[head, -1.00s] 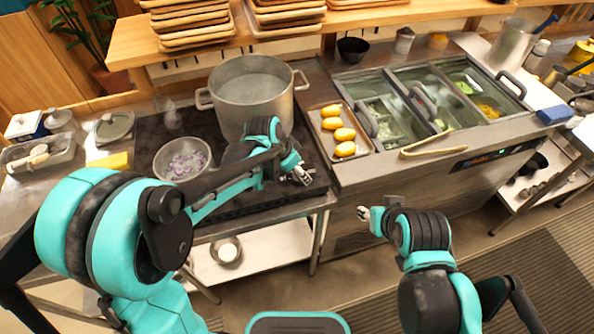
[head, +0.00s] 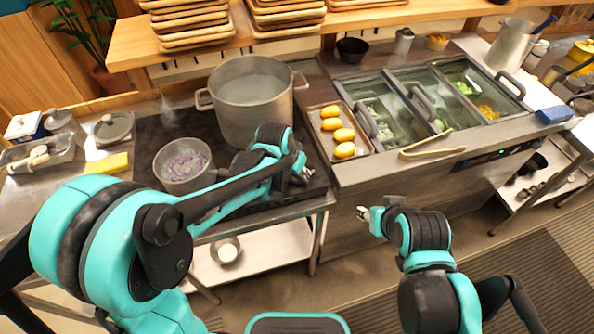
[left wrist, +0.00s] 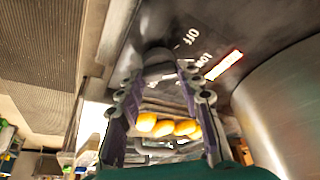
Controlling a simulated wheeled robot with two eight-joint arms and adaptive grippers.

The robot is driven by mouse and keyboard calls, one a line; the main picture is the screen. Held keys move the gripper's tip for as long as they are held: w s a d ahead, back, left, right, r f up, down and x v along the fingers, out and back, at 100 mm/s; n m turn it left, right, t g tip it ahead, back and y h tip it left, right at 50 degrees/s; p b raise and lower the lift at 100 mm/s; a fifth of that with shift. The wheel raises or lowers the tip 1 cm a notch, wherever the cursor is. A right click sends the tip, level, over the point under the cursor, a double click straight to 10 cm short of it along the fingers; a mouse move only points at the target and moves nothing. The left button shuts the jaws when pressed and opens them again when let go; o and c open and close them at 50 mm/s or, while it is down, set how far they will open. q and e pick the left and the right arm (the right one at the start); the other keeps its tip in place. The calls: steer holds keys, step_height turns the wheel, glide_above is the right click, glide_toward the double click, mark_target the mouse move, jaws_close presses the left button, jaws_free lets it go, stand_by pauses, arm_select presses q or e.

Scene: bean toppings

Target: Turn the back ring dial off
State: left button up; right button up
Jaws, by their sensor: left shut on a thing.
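My left gripper (head: 303,175) is low at the right edge of the black stovetop (head: 230,205), in front of the large pot. In the left wrist view its two fingers (left wrist: 160,72) are closed around a dark dial (left wrist: 158,58), one on each side. Printed words OFF and LOW and a lit red label (left wrist: 224,65) lie beside the dial on the dark panel. The lit label's word is unreadable. The dial is hidden in the head view. My right gripper (head: 363,213) hangs in front of the counter, away from everything; its opening is too small to judge.
A large steaming pot (head: 250,105) stands at the back of the stove, close to my left gripper. A smaller pan (head: 184,165) with purple pieces is at left. A tray of yellow items (head: 338,132) and tongs (head: 427,148) lie right. Floor space is clear around my right gripper.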

arm_select(q)
steer(key=n+y, duration=0.1)
steer(key=n, duration=0.1)
steer(key=n+y, duration=0.1)
steer(key=n, duration=0.2)
steer(key=shift+s+d+t, duration=0.1)
steer(key=shift+d+t, duration=0.1)
steer(key=shift+t, duration=0.1)
stand_by(0.5)
steer(key=o, duration=1.2)
steer(key=shift+c, duration=0.2)
steer(key=v, duration=1.2)
